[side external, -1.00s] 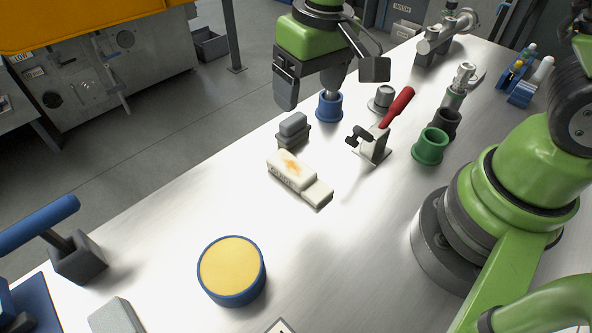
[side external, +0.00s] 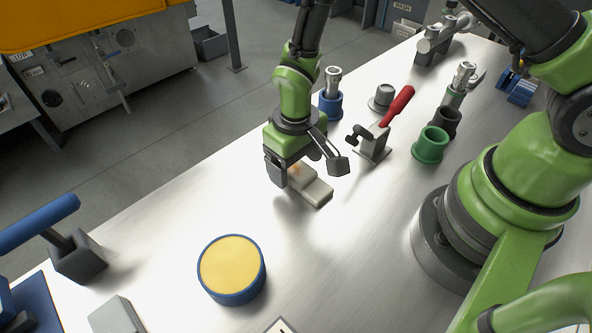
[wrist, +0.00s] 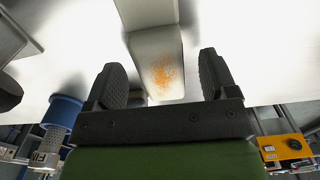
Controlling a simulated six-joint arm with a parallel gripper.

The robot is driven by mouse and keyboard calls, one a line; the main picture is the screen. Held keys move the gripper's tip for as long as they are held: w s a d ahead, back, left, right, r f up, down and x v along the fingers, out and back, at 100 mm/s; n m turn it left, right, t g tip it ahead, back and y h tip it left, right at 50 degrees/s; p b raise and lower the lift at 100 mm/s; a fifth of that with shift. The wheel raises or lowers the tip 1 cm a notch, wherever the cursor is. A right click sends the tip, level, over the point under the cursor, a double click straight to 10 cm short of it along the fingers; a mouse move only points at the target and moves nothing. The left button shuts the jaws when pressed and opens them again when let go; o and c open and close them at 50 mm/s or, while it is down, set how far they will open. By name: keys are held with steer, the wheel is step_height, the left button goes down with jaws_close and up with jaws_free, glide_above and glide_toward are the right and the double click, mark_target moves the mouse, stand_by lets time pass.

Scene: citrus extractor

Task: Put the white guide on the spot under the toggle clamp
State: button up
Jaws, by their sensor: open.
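The white guide (side external: 318,192) is a stepped white block with an orange stain on its thicker part. It lies on the metal table, left of the toggle clamp (side external: 374,143) with the red handle. My gripper (side external: 303,172) is low over the guide's thicker end, pointing down. In the wrist view my gripper (wrist: 161,72) is open, with one finger on each side of the stained part of the guide (wrist: 158,50). Gaps show between fingers and guide there. The spot under the clamp cannot be made out.
A blue cup (side external: 329,108) holding a metal piece stands behind my gripper. Green (side external: 430,145) and dark cups stand right of the clamp. A yellow-topped blue round container (side external: 232,272) is at the front. The table between it and the guide is clear.

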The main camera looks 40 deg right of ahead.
steer(key=shift+f, duration=0.85)
steer(key=shift+c, duration=0.4)
steer(key=c, duration=1)
